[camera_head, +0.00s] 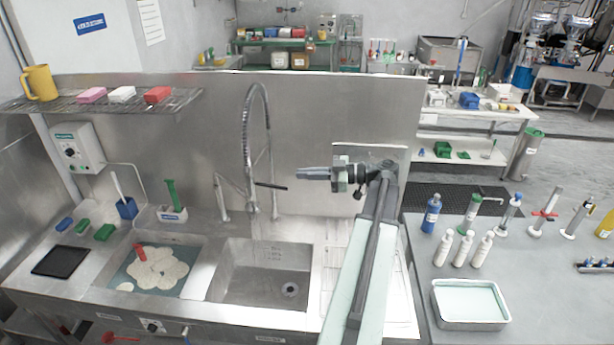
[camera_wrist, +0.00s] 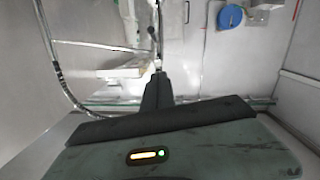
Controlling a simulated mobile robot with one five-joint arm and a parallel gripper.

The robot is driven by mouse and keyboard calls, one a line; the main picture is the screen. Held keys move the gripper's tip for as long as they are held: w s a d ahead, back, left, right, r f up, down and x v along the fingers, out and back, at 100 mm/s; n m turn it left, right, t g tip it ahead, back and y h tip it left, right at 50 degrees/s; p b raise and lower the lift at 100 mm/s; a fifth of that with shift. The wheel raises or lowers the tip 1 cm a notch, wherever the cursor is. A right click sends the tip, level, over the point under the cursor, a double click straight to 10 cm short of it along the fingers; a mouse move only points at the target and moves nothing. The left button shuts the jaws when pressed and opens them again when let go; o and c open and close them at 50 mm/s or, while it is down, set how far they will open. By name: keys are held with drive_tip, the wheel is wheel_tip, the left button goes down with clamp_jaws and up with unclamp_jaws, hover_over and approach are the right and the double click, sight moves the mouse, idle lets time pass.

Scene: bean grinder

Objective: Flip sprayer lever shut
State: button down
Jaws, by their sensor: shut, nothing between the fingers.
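The sprayer (camera_head: 274,205) hangs over the sink beneath a tall, arched spring hose (camera_head: 246,125). Its dark lever (camera_head: 271,186) sticks out nearly level to the right in the head view. My gripper (camera_head: 300,173) is shut and empty. It points left, with its tips just right of the lever's end and a little higher in the picture; I see no clear contact. In the wrist view my shut fingers (camera_wrist: 157,78) point up the picture. The hose (camera_wrist: 55,70) curves down at left there, and a thin upright shape lies beyond the fingertips. The lever is hard to make out there.
The empty right basin (camera_head: 262,275) lies below the sprayer. A steel backsplash (camera_head: 330,100) stands behind. At right, a grey table (camera_head: 465,265) holds bottles and a tray (camera_head: 470,322).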

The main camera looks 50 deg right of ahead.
hover_over(284, 188)
drive_tip(key=s, duration=0.1)
drive_tip(key=shift+w+f+b, duration=0.25)
drive_tip(key=shift+f+b, duration=0.85)
drive_tip(key=shift+f, duration=0.05)
drive_tip(key=shift+w+f+b, duration=0.25)
drive_tip(key=shift+f+b, duration=0.85)
drive_tip(key=shift+f, duration=0.05)
